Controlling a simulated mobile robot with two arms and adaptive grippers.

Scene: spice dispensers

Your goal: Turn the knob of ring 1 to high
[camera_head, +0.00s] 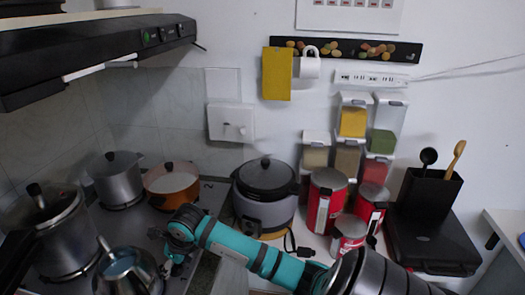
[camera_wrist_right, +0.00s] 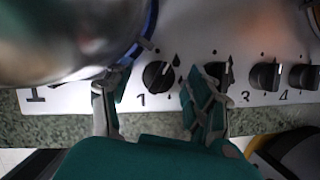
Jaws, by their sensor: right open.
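The ring 1 knob (camera_wrist_right: 158,77) is round and black, on the pale stove panel above a printed "1" in the right wrist view. A light mark on it points to the upper right. My right gripper (camera_wrist_right: 155,82) is open, with one teal-grey finger on each side of this knob. I cannot tell whether the fingers touch it. In the head view my right gripper (camera_head: 175,243) is at the right part of the stove, and the knobs cannot be made out there. My left gripper is not in view.
Another black knob (camera_wrist_right: 217,72) is close behind the right finger, with more knobs (camera_wrist_right: 265,76) farther right. A metal pot (camera_wrist_right: 70,35) stands close to the left finger. An orange pot (camera_head: 172,185) and a rice cooker (camera_head: 265,195) are near the gripper in the head view.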

